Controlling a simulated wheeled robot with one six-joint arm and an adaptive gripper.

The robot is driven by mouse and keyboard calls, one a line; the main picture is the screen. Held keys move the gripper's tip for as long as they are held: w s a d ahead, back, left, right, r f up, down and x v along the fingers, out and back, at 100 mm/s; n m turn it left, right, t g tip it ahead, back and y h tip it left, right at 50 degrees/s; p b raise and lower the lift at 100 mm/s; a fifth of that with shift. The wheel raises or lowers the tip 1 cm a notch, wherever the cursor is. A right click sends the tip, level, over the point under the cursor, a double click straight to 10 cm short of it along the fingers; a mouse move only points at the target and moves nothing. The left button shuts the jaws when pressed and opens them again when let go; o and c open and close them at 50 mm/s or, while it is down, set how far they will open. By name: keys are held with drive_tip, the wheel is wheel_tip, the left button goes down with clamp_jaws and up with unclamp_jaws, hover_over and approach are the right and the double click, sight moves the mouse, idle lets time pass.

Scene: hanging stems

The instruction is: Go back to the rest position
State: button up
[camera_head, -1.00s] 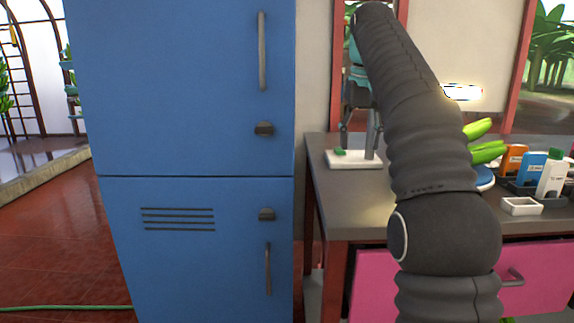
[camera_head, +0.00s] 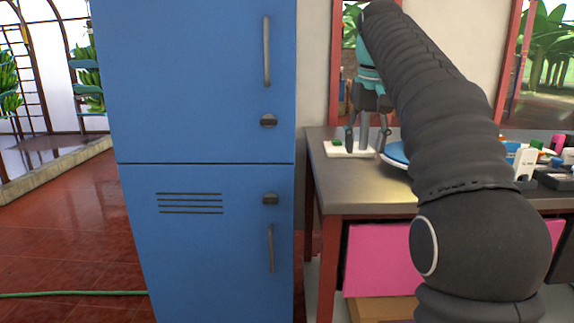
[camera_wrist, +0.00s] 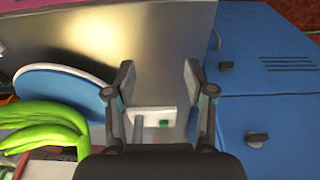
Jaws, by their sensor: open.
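My gripper (camera_head: 366,146) hangs with its fingers pointing down over the left part of the grey bench (camera_head: 350,188). My dark arm crosses the right side of the head view and hides part of the bench.
A blue fridge (camera_head: 205,90) stands left of the bench, also at the right in the wrist view (camera_wrist: 262,75). A blue round plate (camera_wrist: 58,92) and green bananas (camera_wrist: 45,125) lie beside my gripper. Small packets (camera_head: 525,163) stand at the right. Red floor at left is mostly clear.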

drive_tip(key=s+f+t, duration=0.3)
drive_tip(key=s+f, duration=2.3)
drive_tip(key=s, duration=0.3)
drive_tip(key=shift+a+f+t, duration=0.15)
drive_tip(key=shift+f+t, duration=0.05)
drive_tip(key=shift+t, duration=0.1)
idle(0.4)
